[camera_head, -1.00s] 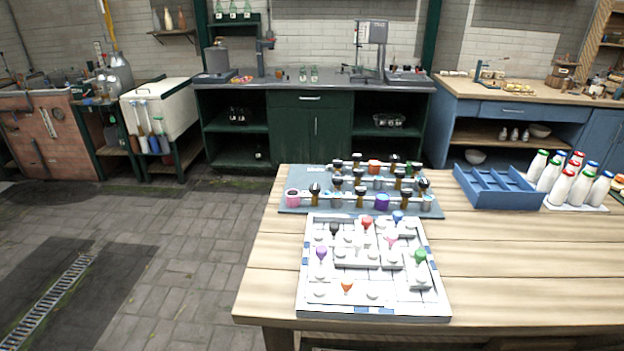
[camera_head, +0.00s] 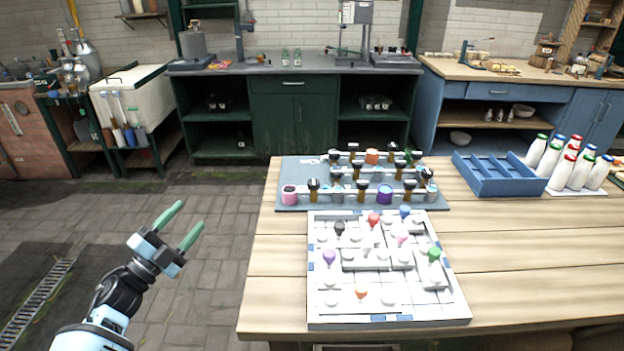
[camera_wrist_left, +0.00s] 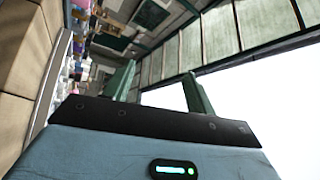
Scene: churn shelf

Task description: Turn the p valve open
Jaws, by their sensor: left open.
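A grey valve board (camera_head: 291,170) lies at the back of the wooden table. It carries rows of pipes and several small valves with dark tops, plus pink, orange and purple parts. The letters are too small to read, so I cannot tell which is the p valve. My left gripper (camera_head: 182,222) is in the head view, left of the table over the floor. Its green fingers are apart with nothing between them, well away from the board. The fingers also show in the left wrist view (camera_wrist_left: 160,88). My right gripper is not in view.
A white tray (camera_head: 388,318) with coloured pegs lies in front of the board. A blue divided crate (camera_head: 497,188) and white bottles (camera_head: 573,170) stand to the right. The table (camera_head: 540,265) is bare at front right. A green workbench (camera_head: 290,70) stands behind.

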